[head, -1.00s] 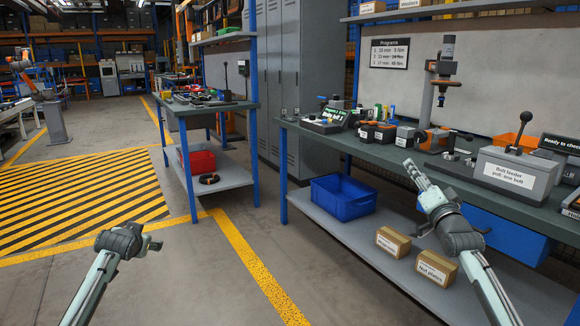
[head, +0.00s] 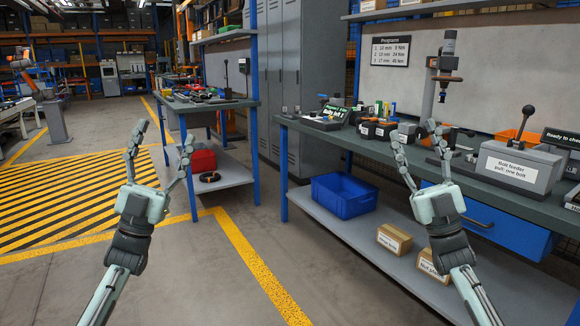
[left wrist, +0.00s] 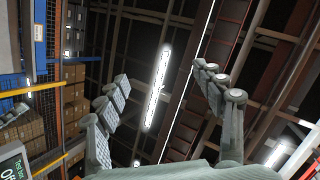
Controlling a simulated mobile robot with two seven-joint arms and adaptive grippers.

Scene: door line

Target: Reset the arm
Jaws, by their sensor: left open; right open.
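My left gripper (head: 162,140) is open and empty, fingers pointing up, in front of the yellow-black striped floor and left of the small workbench. In the left wrist view its spread fingers (left wrist: 165,90) show with nothing between them, against the ceiling. I cannot tell whether the right gripper touches the bench edge.
A smaller workbench (head: 205,105) has a red bin (head: 201,159) below. The floor (head: 200,285) between my arms is clear.

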